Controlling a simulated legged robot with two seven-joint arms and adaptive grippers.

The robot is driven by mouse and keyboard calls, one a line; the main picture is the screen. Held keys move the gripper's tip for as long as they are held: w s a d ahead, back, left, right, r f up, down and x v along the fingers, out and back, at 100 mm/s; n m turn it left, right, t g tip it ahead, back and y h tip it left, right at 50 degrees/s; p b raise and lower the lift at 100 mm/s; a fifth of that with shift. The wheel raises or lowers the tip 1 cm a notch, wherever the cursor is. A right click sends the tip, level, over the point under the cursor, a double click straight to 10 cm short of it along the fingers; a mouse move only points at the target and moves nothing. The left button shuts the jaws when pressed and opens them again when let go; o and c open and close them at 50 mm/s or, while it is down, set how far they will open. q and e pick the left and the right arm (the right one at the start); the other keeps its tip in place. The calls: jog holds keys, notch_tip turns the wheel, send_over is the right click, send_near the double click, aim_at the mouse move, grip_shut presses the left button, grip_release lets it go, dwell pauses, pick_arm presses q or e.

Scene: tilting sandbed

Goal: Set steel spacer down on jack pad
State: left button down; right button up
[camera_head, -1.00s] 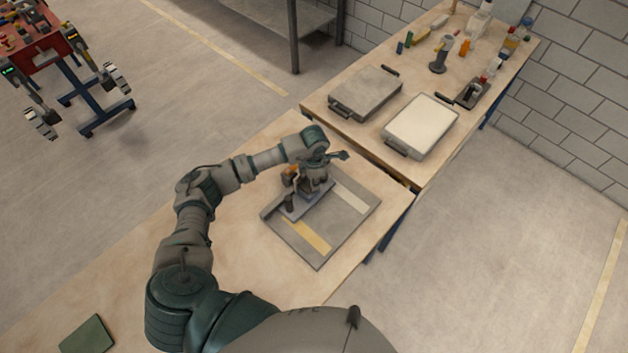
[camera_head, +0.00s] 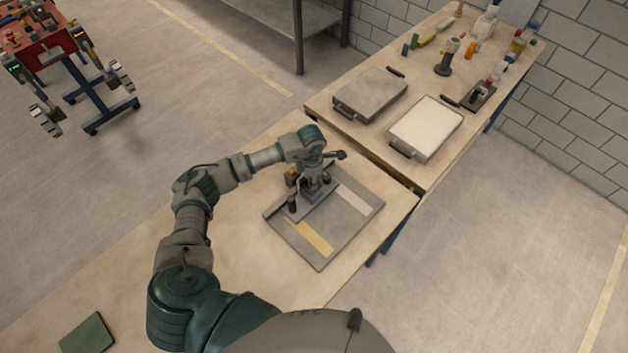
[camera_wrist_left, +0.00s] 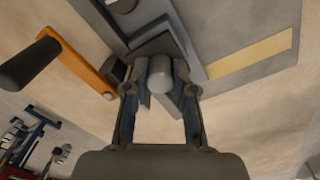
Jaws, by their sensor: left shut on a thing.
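My left gripper (camera_head: 316,186) reaches down over the blue-grey plate (camera_head: 297,211) on the grey tray (camera_head: 340,222). In the left wrist view its fingers (camera_wrist_left: 160,100) are shut on a rounded grey metal piece (camera_wrist_left: 160,72), which looks like the steel spacer. Its lower end is hidden, so I cannot tell whether it touches what lies below. The jack pad is not clearly distinguishable; the gripper covers that area in the head view. An orange lever (camera_wrist_left: 80,66) with a dark handle (camera_wrist_left: 30,64) is beside the gripper in the left wrist view. My right gripper is not in view.
The tray has a yellow strip (camera_head: 310,238) and a pale strip (camera_head: 353,198). Beyond it, a second bench carries a grey case (camera_head: 370,94), a white-topped case (camera_head: 426,127) and several small items. A green pad (camera_head: 87,334) lies at lower left.

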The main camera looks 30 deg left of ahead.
pick_arm(q)
jog(key=shift+a, duration=0.3)
jog(key=c, duration=1.2)
grip_release()
jog(key=shift+a+f, duration=0.1)
jog(key=shift+a, duration=0.1)
jog(key=o, duration=0.3)
jog(key=shift+a, duration=0.1)
jog(key=shift+o, duration=0.2)
jog(key=shift+d, duration=0.25)
jog(key=o, duration=0.5)
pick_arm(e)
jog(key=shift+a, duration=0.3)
pick_arm(q)
jog(key=shift+a, duration=0.15)
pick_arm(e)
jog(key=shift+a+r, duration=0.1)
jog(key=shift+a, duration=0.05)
